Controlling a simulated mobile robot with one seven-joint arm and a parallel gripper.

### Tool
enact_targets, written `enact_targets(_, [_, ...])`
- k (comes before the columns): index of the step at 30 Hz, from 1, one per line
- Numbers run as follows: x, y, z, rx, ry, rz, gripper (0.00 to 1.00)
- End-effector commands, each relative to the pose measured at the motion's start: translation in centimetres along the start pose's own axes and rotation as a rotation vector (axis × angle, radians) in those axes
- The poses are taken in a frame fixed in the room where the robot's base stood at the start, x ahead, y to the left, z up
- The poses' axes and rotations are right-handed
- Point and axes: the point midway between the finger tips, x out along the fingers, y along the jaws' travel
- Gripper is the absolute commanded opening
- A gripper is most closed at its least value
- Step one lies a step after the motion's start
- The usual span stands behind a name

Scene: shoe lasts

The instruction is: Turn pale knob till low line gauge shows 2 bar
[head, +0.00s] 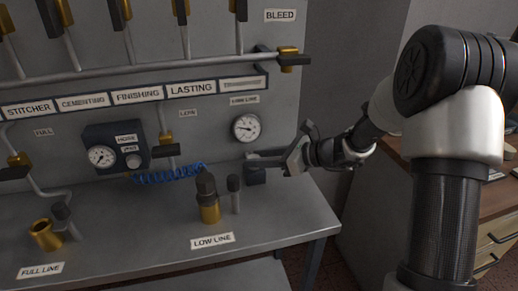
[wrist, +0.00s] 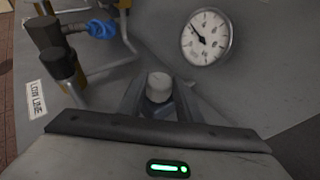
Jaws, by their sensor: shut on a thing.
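The pale knob (wrist: 159,86) shows in the wrist view as a short, light cylinder between the fingers of my gripper (wrist: 158,104), which is shut on it. In the head view my gripper (head: 268,160) reaches in from the right, below the low line gauge, and hides the knob. The low line gauge (head: 246,127) is a round white dial under its label. In the wrist view the same gauge (wrist: 214,45) stands above and right of the knob, its needle pointing to the upper left. Its numbers are too small to read.
Left of my gripper stand a brass fitting (head: 209,212) with a dark top and a thin dark-topped post (head: 234,190). A dark regulator box (head: 101,135) with its own gauge and knob is further left. The bench front (head: 275,236) is mostly clear.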

Motion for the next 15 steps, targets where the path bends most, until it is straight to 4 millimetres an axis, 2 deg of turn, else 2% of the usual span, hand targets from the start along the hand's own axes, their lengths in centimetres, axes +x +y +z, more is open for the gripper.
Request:
enact_targets(6, [-0.11, -0.31, 0.2, -0.049, 0.001, 0.124, 0.09])
enact_targets(15, [0.01, -0.44, 0.07, -0.088, 0.0, 0.213, 0.09])
